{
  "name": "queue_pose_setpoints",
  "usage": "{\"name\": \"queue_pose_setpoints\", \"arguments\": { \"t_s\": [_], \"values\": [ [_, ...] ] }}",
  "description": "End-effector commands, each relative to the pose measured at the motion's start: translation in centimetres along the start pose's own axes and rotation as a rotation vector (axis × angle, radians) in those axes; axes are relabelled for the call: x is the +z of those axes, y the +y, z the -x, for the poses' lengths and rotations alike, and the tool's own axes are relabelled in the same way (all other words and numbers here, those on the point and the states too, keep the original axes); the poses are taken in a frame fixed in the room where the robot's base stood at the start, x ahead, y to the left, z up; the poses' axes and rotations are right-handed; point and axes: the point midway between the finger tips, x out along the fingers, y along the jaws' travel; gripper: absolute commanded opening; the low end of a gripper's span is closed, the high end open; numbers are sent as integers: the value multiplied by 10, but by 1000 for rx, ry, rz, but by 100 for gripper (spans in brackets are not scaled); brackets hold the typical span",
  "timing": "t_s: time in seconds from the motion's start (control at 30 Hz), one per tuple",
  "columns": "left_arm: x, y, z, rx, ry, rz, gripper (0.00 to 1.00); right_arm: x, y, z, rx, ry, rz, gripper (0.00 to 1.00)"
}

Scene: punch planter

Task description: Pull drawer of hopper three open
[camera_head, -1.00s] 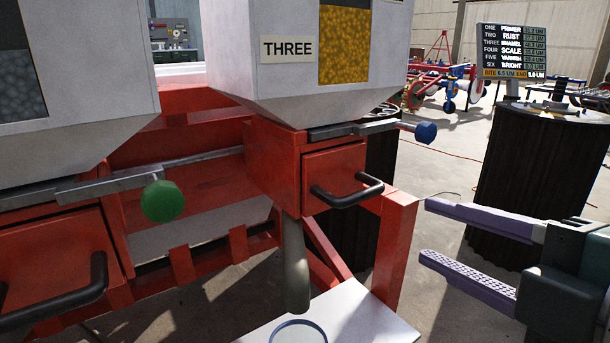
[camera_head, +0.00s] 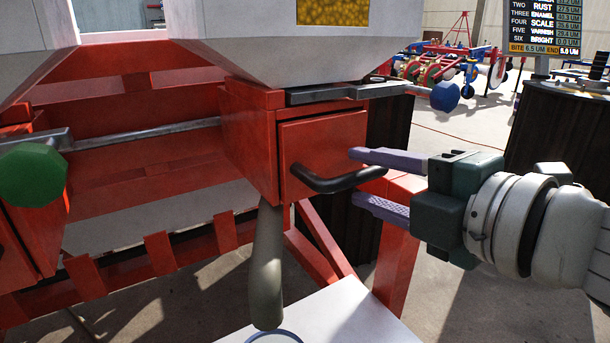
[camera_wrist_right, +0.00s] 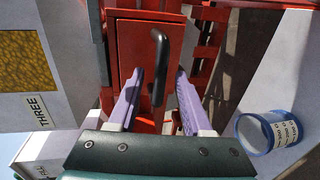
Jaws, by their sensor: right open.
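The red drawer (camera_head: 322,150) of hopper three sits under the grey hopper body (camera_head: 270,48) and looks shut. Its black bar handle (camera_head: 338,180) sticks out from the front. My right gripper (camera_head: 370,178) is open, with one purple finger above the handle's right end and one below it, close in front. In the right wrist view the handle (camera_wrist_right: 159,65) stands between the two open fingers (camera_wrist_right: 158,85). The THREE label (camera_wrist_right: 39,111) shows there on the hopper. My left gripper is not in view.
A slide rod with a blue knob (camera_head: 445,96) runs just above the drawer. A green knob (camera_head: 32,175) is at the left. A grey tube (camera_head: 266,265) hangs below the drawer. A white board (camera_head: 335,315) lies below, with a round cup (camera_wrist_right: 268,131) on it in the wrist view.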

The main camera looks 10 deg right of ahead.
Motion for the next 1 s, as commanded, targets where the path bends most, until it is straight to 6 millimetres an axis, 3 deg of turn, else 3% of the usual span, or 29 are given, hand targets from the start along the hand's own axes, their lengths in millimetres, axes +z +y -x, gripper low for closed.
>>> {"name": "queue_pose_setpoints", "arguments": {
  "t_s": [0.2, 0.53, 1.0],
  "values": [
    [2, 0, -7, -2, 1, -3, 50, 0, -1, -19, 1, -1, 0, 50],
    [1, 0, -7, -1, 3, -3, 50, 0, 0, -21, -1, 0, -1, 50],
    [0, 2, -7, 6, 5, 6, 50, 0, 0, -21, -1, 0, -1, 0]
  ]
}}
